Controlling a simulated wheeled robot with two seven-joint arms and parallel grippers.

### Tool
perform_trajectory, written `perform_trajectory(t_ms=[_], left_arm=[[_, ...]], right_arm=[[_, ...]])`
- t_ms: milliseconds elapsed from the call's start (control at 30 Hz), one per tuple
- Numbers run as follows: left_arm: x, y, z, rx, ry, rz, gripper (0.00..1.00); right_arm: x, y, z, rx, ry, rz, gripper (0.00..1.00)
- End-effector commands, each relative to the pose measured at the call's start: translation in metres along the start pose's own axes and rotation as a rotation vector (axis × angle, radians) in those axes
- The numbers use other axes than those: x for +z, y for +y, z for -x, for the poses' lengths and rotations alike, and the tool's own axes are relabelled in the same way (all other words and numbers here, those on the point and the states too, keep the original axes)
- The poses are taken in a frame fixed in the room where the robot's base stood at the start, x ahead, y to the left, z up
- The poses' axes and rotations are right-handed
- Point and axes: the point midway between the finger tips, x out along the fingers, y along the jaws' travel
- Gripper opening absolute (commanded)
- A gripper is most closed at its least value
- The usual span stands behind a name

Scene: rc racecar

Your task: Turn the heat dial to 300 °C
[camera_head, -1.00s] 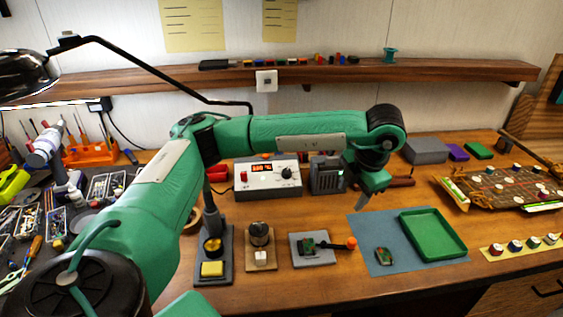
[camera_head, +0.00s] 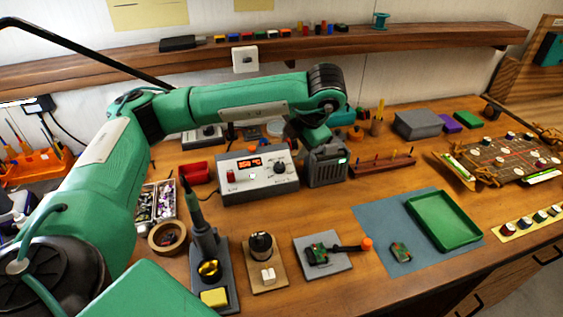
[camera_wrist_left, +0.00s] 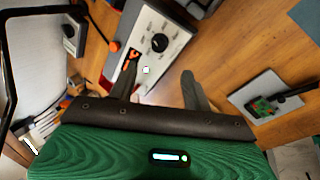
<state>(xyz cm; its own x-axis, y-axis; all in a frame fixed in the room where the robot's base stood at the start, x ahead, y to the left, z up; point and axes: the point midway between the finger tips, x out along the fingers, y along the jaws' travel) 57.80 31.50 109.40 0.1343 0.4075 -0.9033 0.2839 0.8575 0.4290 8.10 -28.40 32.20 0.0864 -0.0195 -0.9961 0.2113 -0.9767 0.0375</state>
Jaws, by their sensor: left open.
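The heat station is a white-and-grey box (camera_head: 258,180) with a lit orange display (camera_head: 249,163), whose digits are too small to read surely. Its black round heat dial (camera_head: 280,168) is on the right of the front panel. The dial also shows in the left wrist view (camera_wrist_left: 160,43), beyond the fingertips and apart from them. My left gripper (camera_wrist_left: 162,62) is open and empty, one finger at each side of that view's middle. My right gripper is not in view.
A soldering iron stand (camera_head: 208,262) and a small circuit board stand (camera_head: 322,257) are in front. Bare wood lies just before the station.

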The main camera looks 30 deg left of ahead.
Motion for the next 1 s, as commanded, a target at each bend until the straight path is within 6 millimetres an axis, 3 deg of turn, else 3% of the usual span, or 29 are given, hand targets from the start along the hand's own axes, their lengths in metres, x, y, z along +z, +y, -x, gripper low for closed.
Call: perform_trajectory(t_ms=[267, 533, 700, 1000], left_arm=[[-0.001, 0.001, -0.045, 0.000, 0.005, 0.001, 0.50], [0.000, 0.001, -0.092, 0.000, 0.003, 0.001, 0.50], [0.000, 0.000, -0.105, 0.000, 0.001, 0.001, 0.50], [0.000, 0.000, -0.107, 0.000, 0.000, 0.001, 0.50]], right_arm=[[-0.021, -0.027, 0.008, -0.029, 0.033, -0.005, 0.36], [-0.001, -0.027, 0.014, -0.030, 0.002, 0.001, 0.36], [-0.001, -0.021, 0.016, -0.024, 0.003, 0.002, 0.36], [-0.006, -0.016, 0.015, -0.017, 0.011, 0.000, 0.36]])
